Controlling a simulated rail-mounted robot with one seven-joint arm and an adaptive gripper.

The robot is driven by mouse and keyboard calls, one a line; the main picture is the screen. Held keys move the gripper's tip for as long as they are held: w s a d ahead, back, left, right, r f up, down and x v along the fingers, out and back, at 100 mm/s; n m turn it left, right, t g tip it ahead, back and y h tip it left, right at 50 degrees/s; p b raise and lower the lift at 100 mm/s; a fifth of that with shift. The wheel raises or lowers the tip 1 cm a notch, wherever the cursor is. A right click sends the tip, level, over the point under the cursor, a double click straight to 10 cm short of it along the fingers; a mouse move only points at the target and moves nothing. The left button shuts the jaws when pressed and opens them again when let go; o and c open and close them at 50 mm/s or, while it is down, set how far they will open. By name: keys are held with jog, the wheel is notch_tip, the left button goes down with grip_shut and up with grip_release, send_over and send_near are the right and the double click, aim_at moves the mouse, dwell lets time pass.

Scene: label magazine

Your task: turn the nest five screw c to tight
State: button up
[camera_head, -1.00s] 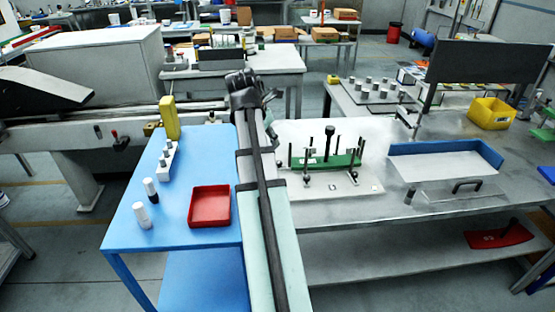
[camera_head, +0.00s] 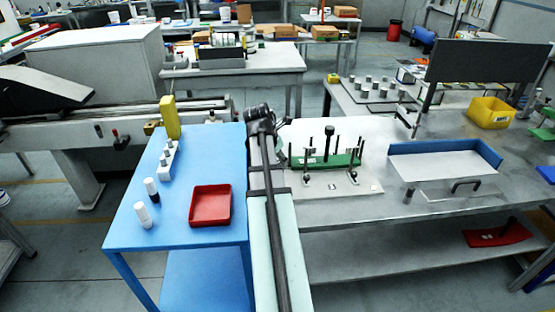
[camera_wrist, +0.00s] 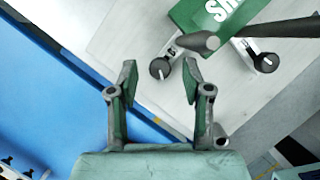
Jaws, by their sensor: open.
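The fixture with a green plate (camera_head: 345,160) stands on a pale base board (camera_head: 350,188) on the grey bench, with several upright dark rods. In the wrist view the green plate (camera_wrist: 215,18) shows part of white lettering. Two black round screw knobs with white marks, one knob (camera_wrist: 159,68) near my fingertips and another knob (camera_wrist: 266,62) farther right, sit at the plate's near edge. I cannot read which is screw c. My gripper (camera_wrist: 160,78) is open and empty; the nearer knob appears between the fingertips, with no contact visible. My arm hides my gripper in the head view.
A dark rod with a round end (camera_wrist: 205,42) crosses above the knobs. The blue table (camera_head: 190,256) is left of the bench, with a red tray (camera_head: 210,205) and white-and-black bottles. A blue-rimmed tray (camera_head: 445,165) lies to the right.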

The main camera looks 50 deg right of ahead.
grip_shut()
